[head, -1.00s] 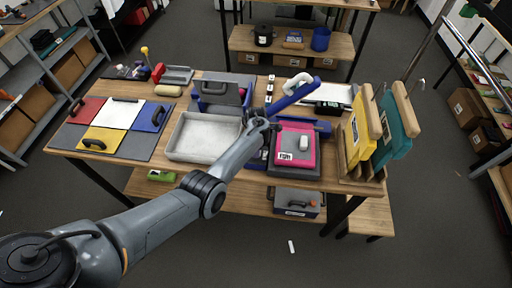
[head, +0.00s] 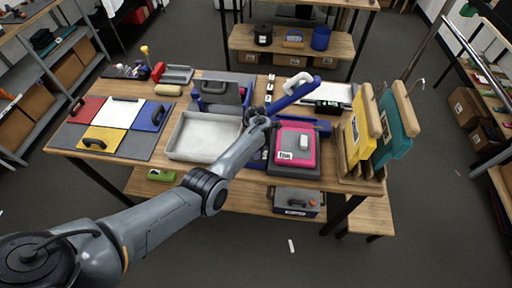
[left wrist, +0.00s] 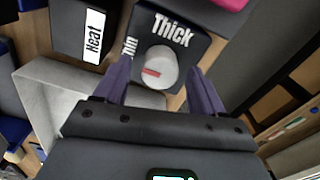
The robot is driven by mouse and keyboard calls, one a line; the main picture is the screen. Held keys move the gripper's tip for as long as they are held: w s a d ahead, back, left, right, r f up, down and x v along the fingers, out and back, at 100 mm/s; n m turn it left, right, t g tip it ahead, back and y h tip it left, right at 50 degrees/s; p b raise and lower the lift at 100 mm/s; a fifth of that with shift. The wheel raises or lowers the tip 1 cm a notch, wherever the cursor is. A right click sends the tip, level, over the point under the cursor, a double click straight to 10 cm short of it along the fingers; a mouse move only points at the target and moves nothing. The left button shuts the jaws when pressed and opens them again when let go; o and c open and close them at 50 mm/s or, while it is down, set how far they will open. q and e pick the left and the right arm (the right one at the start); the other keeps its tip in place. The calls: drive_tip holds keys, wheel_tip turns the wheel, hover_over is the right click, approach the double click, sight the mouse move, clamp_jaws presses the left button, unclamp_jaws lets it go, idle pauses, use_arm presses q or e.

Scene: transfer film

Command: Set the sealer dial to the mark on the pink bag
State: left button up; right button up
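The pink bag (head: 295,140) lies flat on a dark grey pad at the right of the table. It has a white patch and a small white label whose print I cannot read. In the left wrist view, the sealer dial (left wrist: 160,68) is a round white knob with a red mark. It sits on a dark block (left wrist: 187,50) lettered "Thick", with a partly hidden word at its left. My left gripper (left wrist: 160,75) is open, with its purple fingers on either side of the dial; I see no clear contact. In the head view this gripper (head: 262,116) is small. My right gripper is not in view.
A dark block labelled "Heat" (left wrist: 88,30) stands beside the dial block. The sealer's raised blue arm (head: 294,94) is just behind. A grey tray (head: 172,140) lies left of the gripper. Yellow (head: 358,132) and teal (head: 394,125) bags stand in a wooden rack at the right.

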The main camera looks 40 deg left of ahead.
use_arm(q)
wheel_tip(320, 180, up, 11)
drive_tip(key=p, duration=0.2)
idle(0.6)
drive_tip(key=shift+s+f, duration=0.1)
drive_tip(key=shift+f, duration=0.1)
